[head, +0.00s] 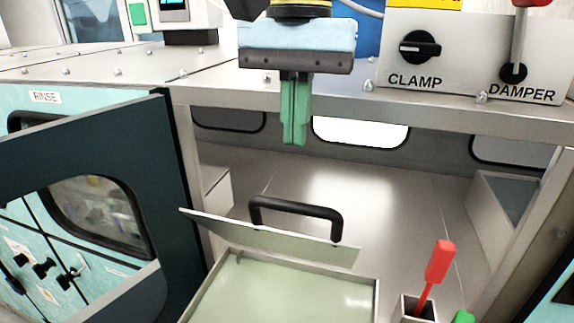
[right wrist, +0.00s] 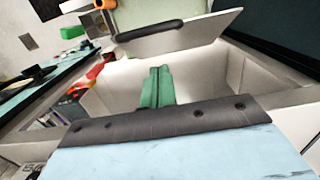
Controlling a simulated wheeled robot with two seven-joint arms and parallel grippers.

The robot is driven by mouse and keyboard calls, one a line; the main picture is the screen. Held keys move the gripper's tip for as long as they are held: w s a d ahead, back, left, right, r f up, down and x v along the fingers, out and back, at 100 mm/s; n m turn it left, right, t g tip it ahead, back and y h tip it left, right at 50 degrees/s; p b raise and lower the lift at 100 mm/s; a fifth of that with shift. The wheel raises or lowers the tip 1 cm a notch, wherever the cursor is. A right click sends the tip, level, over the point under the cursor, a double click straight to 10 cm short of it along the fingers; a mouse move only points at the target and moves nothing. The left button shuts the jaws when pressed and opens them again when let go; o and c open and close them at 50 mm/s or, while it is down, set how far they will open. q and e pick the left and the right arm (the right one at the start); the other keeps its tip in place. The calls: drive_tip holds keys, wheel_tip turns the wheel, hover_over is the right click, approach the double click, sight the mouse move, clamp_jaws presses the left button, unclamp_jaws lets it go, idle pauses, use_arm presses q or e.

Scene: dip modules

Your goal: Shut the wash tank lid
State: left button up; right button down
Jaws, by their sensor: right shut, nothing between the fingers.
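The wash tank (head: 378,290), with a pale green inside, stands at the bottom of the head view. Its pale lid (head: 270,240) is raised and tilted at the tank's far side, with a black bar handle (head: 297,208) on it. The lid (right wrist: 200,35) and handle (right wrist: 150,32) also show near the top of the right wrist view. My right gripper (head: 294,140) points down above and beyond the lid, apart from it. Its green fingers (right wrist: 157,75) are together and empty. My left gripper is not in view.
A red-handled tool (head: 438,262) stands in a small holder right of the tank. An open dark door (head: 90,140) with a window is at left. A metal frame beam (head: 400,108) crosses behind the gripper, below the CLAMP knob (head: 420,47) and DAMPER lever (head: 515,65).

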drive_tip(key=shift+s+a+f+p, duration=0.2)
drive_tip(key=shift+s+f, duration=0.25)
drive_tip(key=shift+f, duration=0.35)
drive_tip(key=shift+s+a+f+p, duration=0.15)
drive_tip(key=shift+s+f, duration=0.25)
drive_tip(key=shift+f, duration=0.4)
drive_tip(key=shift+s+a+f+p, duration=0.1)
drive_tip(key=shift+s+a+f, duration=0.1)
drive_tip(key=shift+s+f, duration=0.45)
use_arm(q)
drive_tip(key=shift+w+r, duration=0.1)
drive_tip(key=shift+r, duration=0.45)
use_arm(e)
drive_tip(key=shift+w+f, duration=0.2)
